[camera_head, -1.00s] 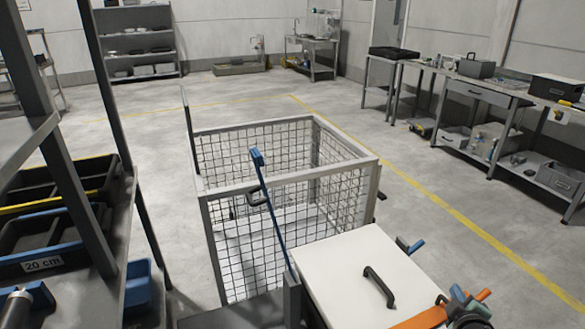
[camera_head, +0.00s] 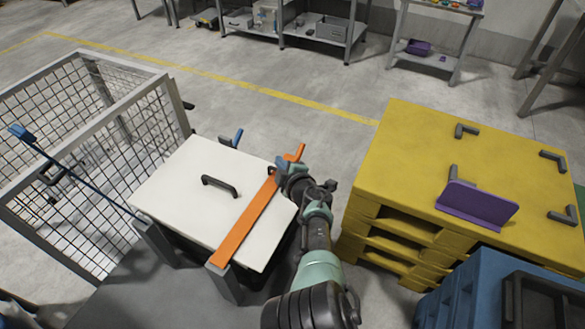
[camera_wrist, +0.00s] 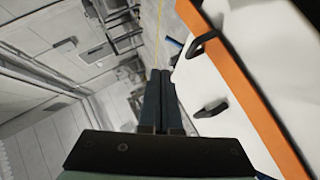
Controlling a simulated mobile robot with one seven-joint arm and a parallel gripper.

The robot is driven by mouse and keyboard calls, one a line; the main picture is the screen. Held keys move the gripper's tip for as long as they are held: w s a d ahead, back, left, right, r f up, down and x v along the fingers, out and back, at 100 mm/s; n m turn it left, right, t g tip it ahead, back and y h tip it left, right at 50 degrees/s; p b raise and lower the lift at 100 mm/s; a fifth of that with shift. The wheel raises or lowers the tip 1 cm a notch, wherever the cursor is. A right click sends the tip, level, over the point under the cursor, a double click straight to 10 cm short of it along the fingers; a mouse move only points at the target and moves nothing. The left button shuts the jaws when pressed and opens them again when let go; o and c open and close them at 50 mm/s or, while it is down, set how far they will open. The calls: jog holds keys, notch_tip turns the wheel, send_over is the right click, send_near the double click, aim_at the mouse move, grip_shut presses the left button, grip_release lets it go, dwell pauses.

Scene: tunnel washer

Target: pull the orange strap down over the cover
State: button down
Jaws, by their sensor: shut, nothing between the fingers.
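The orange strap (camera_head: 247,218) runs across the right part of the white cover (camera_head: 187,197), from a grey post at the near edge to beyond the far edge. Its far end sticks out past my gripper (camera_head: 283,166); whether it touches the cover all along is unclear. In the wrist view the strap (camera_wrist: 236,88) is a broad band right of my gripper (camera_wrist: 160,75), with the white cover (camera_wrist: 280,65) beyond it. My fingers are shut and empty, apart from the strap in the wrist view. My arm hides the cover's right edge.
A black handle (camera_head: 220,186) stands on the cover. A wire mesh cage (camera_head: 85,165) is at left. Yellow stacked pallets (camera_head: 400,150) with a purple bracket (camera_head: 477,204) and a blue crate (camera_head: 475,292) are close at right. Floor beyond the cover is open.

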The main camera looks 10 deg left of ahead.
jog(key=p+v, duration=1)
jog(key=p, duration=0.1)
jog(key=shift+p, duration=0.3)
jog(key=shift+s, duration=0.1)
jog(key=shift+r, duration=0.1)
